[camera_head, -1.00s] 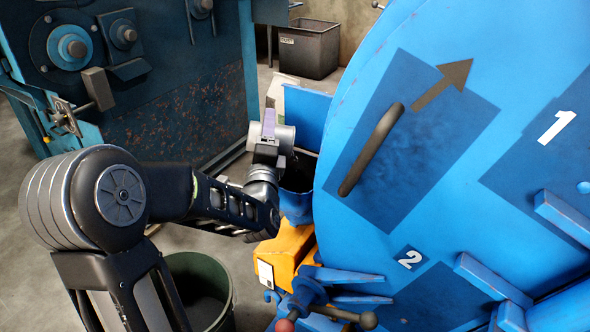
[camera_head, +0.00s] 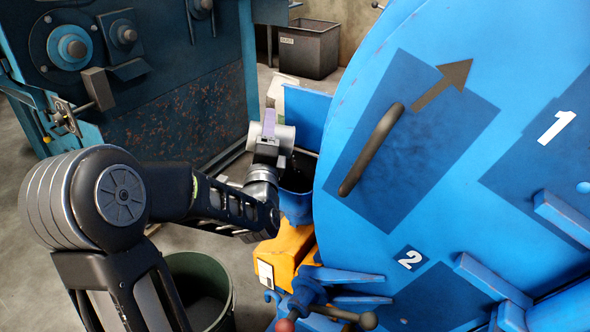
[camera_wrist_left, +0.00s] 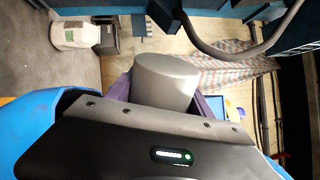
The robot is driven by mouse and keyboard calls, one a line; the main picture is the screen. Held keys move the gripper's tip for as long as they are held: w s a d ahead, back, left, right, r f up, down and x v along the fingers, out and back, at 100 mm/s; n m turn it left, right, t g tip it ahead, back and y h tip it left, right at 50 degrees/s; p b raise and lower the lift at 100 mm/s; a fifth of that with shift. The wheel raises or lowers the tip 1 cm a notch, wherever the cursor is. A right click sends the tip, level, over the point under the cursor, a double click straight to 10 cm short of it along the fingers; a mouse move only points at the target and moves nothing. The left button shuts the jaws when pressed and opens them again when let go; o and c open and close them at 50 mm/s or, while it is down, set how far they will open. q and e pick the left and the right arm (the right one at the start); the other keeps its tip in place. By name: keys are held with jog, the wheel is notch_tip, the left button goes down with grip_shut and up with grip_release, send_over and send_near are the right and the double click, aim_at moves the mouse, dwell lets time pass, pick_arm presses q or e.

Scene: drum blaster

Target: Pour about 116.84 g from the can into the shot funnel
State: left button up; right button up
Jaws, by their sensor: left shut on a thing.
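My left gripper (camera_head: 268,140) is shut on a grey metal can (camera_head: 285,138) and holds it on its side above the shot funnel. The can's end points right, toward the big blue drum. In the left wrist view the can (camera_wrist_left: 166,80) sits between the purple fingers of my left gripper (camera_wrist_left: 160,92). The blue shot funnel (camera_head: 295,200) has a dark opening just below and right of the can. The can's mouth and any shot leaving it cannot be made out. My right gripper is not in view.
The big blue drum (camera_head: 440,150) with a dark handle (camera_head: 371,150) fills the right side, close to the can. An orange block (camera_head: 287,250) is below the funnel. A dark green bin (camera_head: 200,285) stands on the floor. A blue machine (camera_head: 180,110) stands at the back left.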

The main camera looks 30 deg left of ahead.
pick_arm(q)
jog(key=shift+d+r, duration=0.1)
dwell(0.6)
jog(key=shift+s+a+f+n+y+b, duration=0.25)
jog(key=shift+a+f+n+b, duration=0.2)
jog(key=shift+n+b, duration=0.4)
jog(key=shift+s+a+n+g+y, duration=0.1)
jog(key=shift+a+n+g+y, duration=0.1)
jog(key=shift+n, duration=0.45)
jog(key=shift+a+n+g+y, duration=0.1)
jog(key=shift+n+g+y, duration=0.1)
jog(key=shift+n, duration=0.4)
jog(key=shift+d+r, duration=0.1)
jog(key=shift+r, duration=0.15)
jog(key=shift+f, duration=0.1)
